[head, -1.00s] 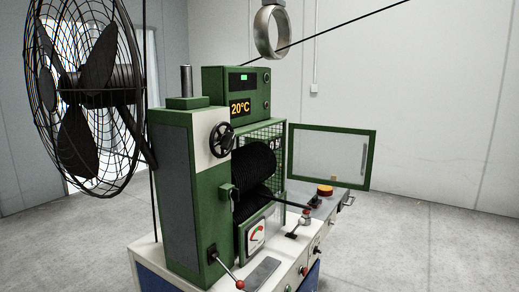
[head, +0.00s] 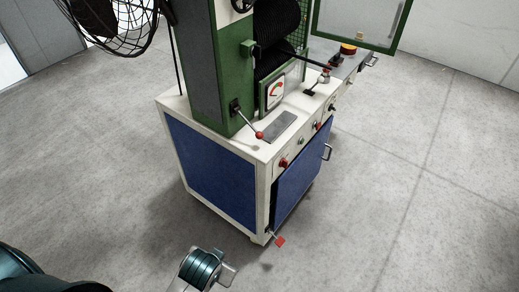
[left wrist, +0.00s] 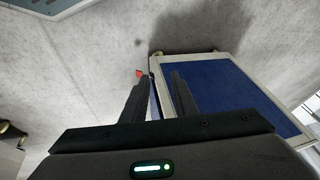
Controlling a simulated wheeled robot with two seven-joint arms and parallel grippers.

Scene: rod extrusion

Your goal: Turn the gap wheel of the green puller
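The green puller (head: 205,60) stands on a white-framed blue cabinet in the head view, its upper part cut off. A black handwheel (head: 241,5) on its front, which looks like the gap wheel, shows only its lower part at the top edge. In the left wrist view my left gripper (left wrist: 159,84) is open and empty, its two dark fingers apart. It points toward the cabinet's blue panel (left wrist: 232,88), well away from the handwheel, which that view does not show. My right gripper is not in view.
A lever with a red knob (head: 259,135) juts from the puller's foot. A red pedal (head: 280,241) sticks out low at the cabinet. A caged fan (head: 110,22) is at upper left and a green-framed clear door (head: 358,18) stands open. The floor right is clear.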

